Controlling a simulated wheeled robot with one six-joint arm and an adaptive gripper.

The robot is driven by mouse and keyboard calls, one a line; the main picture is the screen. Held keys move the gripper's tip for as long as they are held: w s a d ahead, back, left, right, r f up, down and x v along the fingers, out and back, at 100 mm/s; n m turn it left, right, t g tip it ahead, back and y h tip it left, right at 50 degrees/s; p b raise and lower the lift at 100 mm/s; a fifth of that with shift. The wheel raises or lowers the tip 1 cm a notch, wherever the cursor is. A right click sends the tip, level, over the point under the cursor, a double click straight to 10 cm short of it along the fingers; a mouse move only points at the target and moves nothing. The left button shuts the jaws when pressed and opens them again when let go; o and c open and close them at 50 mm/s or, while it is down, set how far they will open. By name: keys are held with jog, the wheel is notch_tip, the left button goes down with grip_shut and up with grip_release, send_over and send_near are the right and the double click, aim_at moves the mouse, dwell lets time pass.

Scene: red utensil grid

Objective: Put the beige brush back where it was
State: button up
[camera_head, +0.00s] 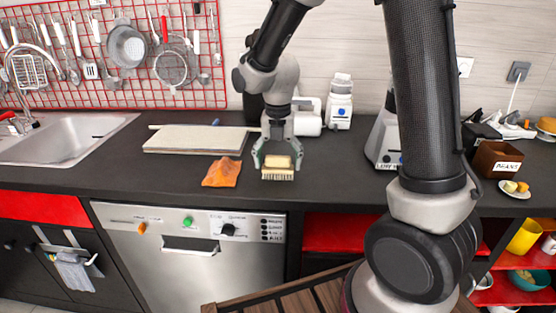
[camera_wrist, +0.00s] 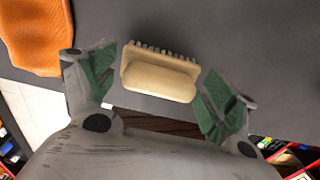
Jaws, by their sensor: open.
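The beige brush (camera_head: 278,169) is on the dark countertop near its front edge, with its bristles showing along one side. In the wrist view the brush (camera_wrist: 160,72) lies between the two green-padded fingers of my gripper (camera_wrist: 156,86). There are visible gaps at both ends, so the fingers do not appear to touch it. In the head view my open gripper (camera_head: 277,160) is low over the counter, with one finger on each side of the brush.
An orange cloth (camera_head: 222,173) lies just left of the brush. A pale board (camera_head: 196,140) lies behind it. A sink (camera_head: 65,138) is at the left, and a white-and-grey appliance (camera_head: 384,142) stands at the right. The dark counter (camera_head: 335,168) right of the brush is clear.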

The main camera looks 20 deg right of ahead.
aim_at(278, 156)
jog(key=shift+r, duration=0.1)
notch_tip(278, 156, up, 12)
jog(key=f, duration=0.1)
jog(key=s+d+r+m+t, duration=0.2)
jog(key=s+d+m, duration=0.5)
jog(key=m, duration=0.8)
jog(key=s+d+r+m+t, duration=0.2)
jog(key=s+d+m, duration=0.6)
jog(key=s+m, duration=0.6)
jog(key=shift+r+m, duration=0.6)
jog(key=shift+m, duration=0.6)
